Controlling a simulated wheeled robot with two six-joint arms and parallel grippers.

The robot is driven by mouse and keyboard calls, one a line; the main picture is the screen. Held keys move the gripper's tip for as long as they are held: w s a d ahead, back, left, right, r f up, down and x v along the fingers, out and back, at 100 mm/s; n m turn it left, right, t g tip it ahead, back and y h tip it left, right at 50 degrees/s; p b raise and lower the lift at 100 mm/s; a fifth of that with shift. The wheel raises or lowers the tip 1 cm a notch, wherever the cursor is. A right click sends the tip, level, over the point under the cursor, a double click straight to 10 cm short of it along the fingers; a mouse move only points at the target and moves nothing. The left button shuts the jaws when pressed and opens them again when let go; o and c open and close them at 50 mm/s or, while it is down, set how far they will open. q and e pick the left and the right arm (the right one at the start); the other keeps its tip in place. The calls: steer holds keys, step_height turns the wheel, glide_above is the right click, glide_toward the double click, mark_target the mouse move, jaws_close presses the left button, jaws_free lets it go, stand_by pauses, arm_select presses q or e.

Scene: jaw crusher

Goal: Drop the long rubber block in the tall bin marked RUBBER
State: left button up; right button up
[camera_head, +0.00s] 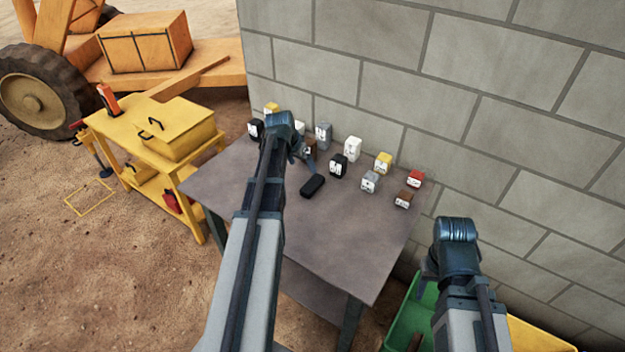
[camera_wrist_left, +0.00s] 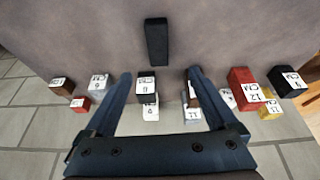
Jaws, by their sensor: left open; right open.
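The long black block (camera_head: 312,186) lies flat on the grey table, clear of the labelled blocks. It also shows in the left wrist view (camera_wrist_left: 156,42), upper middle, beyond my fingertips. My left gripper (camera_head: 303,153) is over the table, close to the block on its wall side. In the left wrist view its two fingers (camera_wrist_left: 160,74) are spread, and the long block is not between them. My right gripper (camera_head: 428,268) is beyond the table's right edge, above a green bin, and mostly hidden by its own wrist. No RUBBER marking is readable in either view.
Several small labelled blocks, including a white one (camera_head: 352,148) and a red one (camera_head: 415,178), stand along the wall side of the table (camera_head: 340,240). A green bin (camera_head: 408,322) stands at lower right. A yellow cart (camera_head: 150,135) is at left. The table's front is clear.

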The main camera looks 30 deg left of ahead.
arm_select(q)
steer(key=b, duration=0.8)
glide_toward(312, 183)
steer(key=x, duration=0.3)
steer(key=shift+a, duration=0.25)
steer(key=shift+w+f, duration=0.2)
steer(key=shift+f, duration=0.1)
steer(key=b+x, duration=0.5)
steer(key=shift+d+f, duration=0.15)
steer(key=shift+d, duration=0.15)
jaws_close()
